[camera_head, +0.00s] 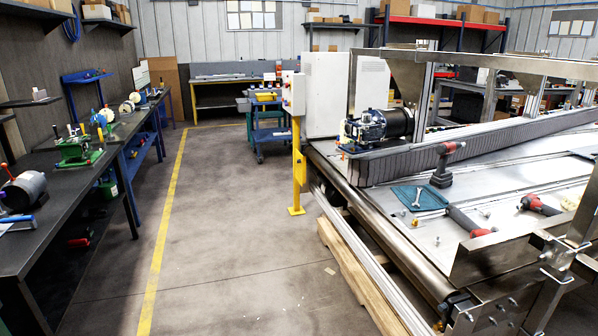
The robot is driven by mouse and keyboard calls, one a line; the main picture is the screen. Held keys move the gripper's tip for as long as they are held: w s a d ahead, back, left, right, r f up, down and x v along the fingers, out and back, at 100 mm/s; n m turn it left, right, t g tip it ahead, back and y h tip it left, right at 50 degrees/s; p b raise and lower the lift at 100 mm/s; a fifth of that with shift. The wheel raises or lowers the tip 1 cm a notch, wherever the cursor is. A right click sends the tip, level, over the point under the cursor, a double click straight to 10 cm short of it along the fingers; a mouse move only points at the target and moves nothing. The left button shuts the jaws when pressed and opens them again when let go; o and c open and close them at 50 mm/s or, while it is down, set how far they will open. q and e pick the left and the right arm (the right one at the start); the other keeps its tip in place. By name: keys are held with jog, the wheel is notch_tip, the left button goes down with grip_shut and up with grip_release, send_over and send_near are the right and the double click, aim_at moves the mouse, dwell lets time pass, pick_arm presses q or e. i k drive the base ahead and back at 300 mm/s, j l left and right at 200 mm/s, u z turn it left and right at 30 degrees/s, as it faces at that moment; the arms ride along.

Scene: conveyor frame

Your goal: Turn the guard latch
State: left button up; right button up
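The metal conveyor frame (365,215) stands on the right side of the head view. At its near right corner is a bare metal guard plate (488,258) with brackets beside it. Small T-shaped metal handles (556,275) show on these brackets, and another sits lower at the frame end (468,314). I cannot tell which of these, if any, is the guard latch. Neither of my grippers shows in the view.
A cordless drill (442,168), a teal cloth with a wrench (417,198) and red-black tools (540,205) lie on the frame. A yellow post (297,165) stands left of it. Wood timbers (352,270) lie alongside. The aisle floor (225,220) is clear; workbenches (75,185) line the left.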

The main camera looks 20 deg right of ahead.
aim_at(300, 168)
jog(key=i+l+z, duration=0.25)
jog(key=i+l, duration=0.15)
jog(key=i, duration=0.5)
jog(key=i+l+z, duration=0.2)
jog(key=i, duration=0.75)
jog(key=i+l+z, duration=0.1)
jog(key=i+z, duration=0.15)
jog(key=i, duration=0.7)
jog(key=u, duration=0.25)
jog(key=i+u, duration=0.35)
jog(key=i, duration=0.7)
jog(key=i+j, duration=0.1)
jog(key=i, duration=2.4)
jog(key=i+z, duration=0.15)
jog(key=i, duration=0.25)
jog(key=i+j+z, duration=0.2)
jog(key=i, duration=0.2)
jog(key=i+j+z, duration=0.15)
jog(key=i, duration=0.3)
jog(key=i+j+z, duration=0.2)
jog(key=i, duration=0.2)
